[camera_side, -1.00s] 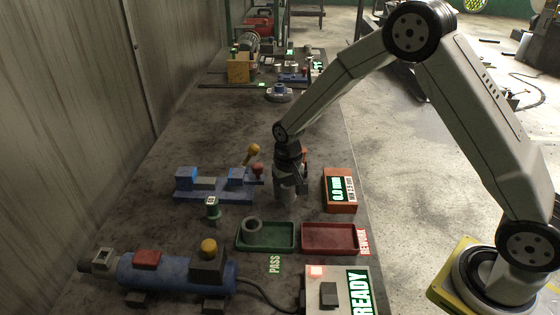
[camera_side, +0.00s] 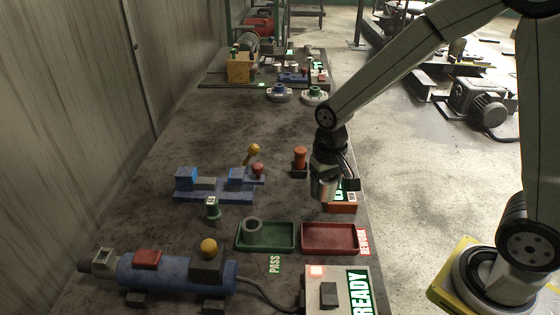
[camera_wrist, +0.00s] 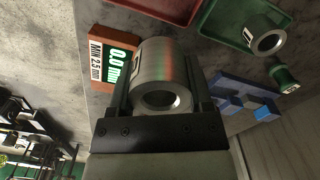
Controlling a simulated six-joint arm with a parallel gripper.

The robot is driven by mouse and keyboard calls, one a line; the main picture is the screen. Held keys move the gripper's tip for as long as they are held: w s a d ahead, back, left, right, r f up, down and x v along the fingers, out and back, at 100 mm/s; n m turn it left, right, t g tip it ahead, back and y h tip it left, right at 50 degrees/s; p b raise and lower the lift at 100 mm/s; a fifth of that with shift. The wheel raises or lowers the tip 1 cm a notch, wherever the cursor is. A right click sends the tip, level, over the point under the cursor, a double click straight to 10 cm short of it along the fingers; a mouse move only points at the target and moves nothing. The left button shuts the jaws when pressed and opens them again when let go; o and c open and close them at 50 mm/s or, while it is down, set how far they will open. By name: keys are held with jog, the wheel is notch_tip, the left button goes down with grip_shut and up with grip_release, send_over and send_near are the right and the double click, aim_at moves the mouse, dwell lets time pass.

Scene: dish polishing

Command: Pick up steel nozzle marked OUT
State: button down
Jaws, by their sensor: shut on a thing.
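My gripper (camera_side: 325,180) is shut on a steel nozzle (camera_wrist: 163,75), a thick grey cylinder with a round bore. In the wrist view the nozzle lies between the two fingers with its bore facing the camera; any marking on it is too small to read. In the side view the held nozzle (camera_side: 323,189) hangs beside and partly over the orange gauge box, above the bench. A second grey ring-shaped nozzle (camera_side: 253,227) lies in the green tray (camera_side: 280,246) labelled PASS, and it also shows in the wrist view (camera_wrist: 265,38).
The red REWORK tray (camera_side: 330,250) is in front of my gripper, empty. The orange gauge box (camera_side: 342,207) reading 0.0 mm is close by. A blue fixture (camera_side: 213,196), a green plug (camera_side: 212,208) and an orange-handled piece (camera_side: 300,158) stand to the left.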

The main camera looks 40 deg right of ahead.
jog(key=shift+s+r, duration=0.3)
jog(key=shift+s, duration=0.3)
jog(key=shift+s+r, duration=0.3)
jog(key=shift+s, duration=0.3)
jog(key=shift+w+d, duration=0.1)
